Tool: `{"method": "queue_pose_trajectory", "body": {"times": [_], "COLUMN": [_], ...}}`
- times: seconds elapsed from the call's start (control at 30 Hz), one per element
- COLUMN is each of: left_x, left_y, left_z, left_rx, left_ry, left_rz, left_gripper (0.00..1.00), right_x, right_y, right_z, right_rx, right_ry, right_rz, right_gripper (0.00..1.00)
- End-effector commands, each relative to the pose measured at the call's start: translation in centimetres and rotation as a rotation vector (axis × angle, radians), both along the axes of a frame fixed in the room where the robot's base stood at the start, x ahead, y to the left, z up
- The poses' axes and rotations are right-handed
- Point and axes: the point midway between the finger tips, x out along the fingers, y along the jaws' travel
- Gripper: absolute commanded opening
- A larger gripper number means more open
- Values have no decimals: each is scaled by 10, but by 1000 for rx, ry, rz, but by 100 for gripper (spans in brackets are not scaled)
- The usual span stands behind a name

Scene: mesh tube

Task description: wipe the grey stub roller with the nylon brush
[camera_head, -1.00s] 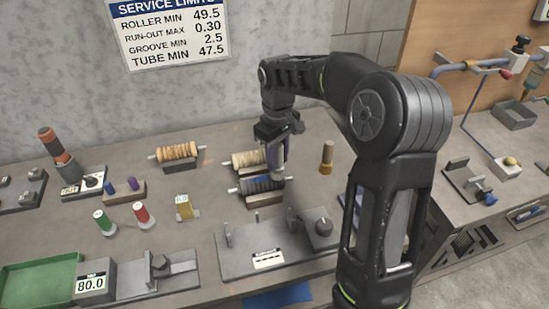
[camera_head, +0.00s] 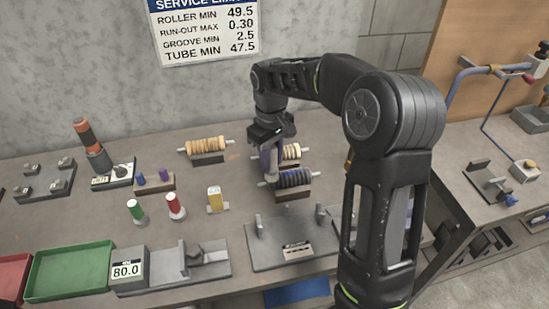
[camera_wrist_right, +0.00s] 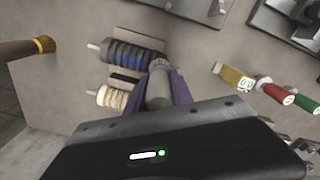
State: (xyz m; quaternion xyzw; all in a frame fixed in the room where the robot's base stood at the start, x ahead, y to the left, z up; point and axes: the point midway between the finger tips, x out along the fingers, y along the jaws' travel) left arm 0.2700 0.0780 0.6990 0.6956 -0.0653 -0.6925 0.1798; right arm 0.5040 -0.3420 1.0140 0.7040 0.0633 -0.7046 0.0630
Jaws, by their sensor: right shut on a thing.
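My right gripper (camera_head: 269,168) hangs over the bench, just left of the dark blue ribbed roller (camera_head: 295,178). In the right wrist view its purple fingers (camera_wrist_right: 163,88) are shut on a plain grey cylinder, which looks like the grey stub roller (camera_wrist_right: 158,86). A brush-like thing (camera_wrist_right: 28,48) with a brown handle and a golden end stands at the left of the wrist view, apart from the gripper. In the head view my right arm hides nearly all of it (camera_head: 348,163). My left gripper is out of view.
A cream ribbed roller (camera_head: 290,152) and a tan one (camera_head: 206,145) lie on cradles behind. Red (camera_head: 174,205) and green (camera_head: 135,210) spools and a yellow block (camera_head: 215,198) stand to the left. A grey fixture plate (camera_head: 285,252) and a green tray (camera_head: 68,272) lie nearer.

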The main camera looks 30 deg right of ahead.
Motion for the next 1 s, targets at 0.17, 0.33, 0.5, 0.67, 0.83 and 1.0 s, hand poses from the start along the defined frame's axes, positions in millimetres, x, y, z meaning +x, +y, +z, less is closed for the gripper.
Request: {"method": "queue_pose_trajectory", "body": {"times": [0.17,0.33,0.5,0.67,0.83,1.0], "left_x": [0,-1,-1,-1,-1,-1], "left_y": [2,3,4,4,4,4], "left_z": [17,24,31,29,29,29], "left_rx": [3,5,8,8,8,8], "left_ry": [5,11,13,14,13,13], "left_rz": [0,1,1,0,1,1], "left_gripper": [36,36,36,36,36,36], "right_x": [0,0,-1,-3,-5,-5], "right_y": [1,3,5,7,8,8], "right_z": [30,43,58,70,80,81], "right_rx": [-1,0,-1,0,-1,-1], "right_ry": [-2,-3,-2,-4,-2,-2], "right_rz": [0,0,0,0,-1,-1], "right_gripper": [0,0,0,0,0,0]}}
